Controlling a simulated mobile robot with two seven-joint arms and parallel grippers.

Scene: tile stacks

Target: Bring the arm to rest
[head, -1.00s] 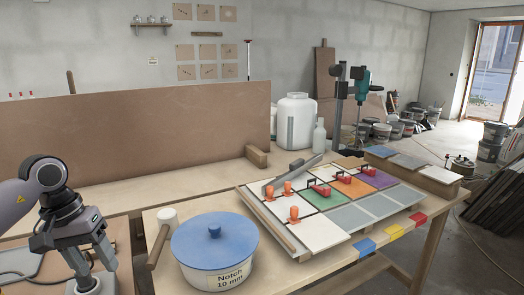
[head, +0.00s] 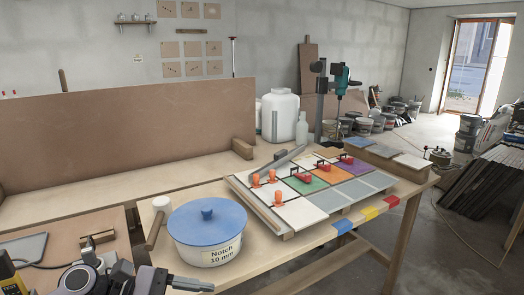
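My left gripper (head: 178,281) is at the bottom edge, in front of the blue-lidded bucket (head: 207,221) marked "Notch 10 mm". It is partly cut off by the frame and appears empty, but I cannot tell how far its fingers are apart. My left arm comes in low at the bottom left. My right gripper is not in view. The tile board (head: 283,232) lies on the table with coloured and grey tiles on it. Orange clips (head: 278,197) and red-handled clamps (head: 305,177) sit on the tiles.
A white-headed mallet (head: 161,204) stands left of the bucket. A brown panel (head: 120,135) rises behind. A side board (head: 75,232) at left holds a grey plate and a small block. A yellow tester (head: 10,283) is at bottom left. Stacked tiles (head: 385,151) stand at back right.

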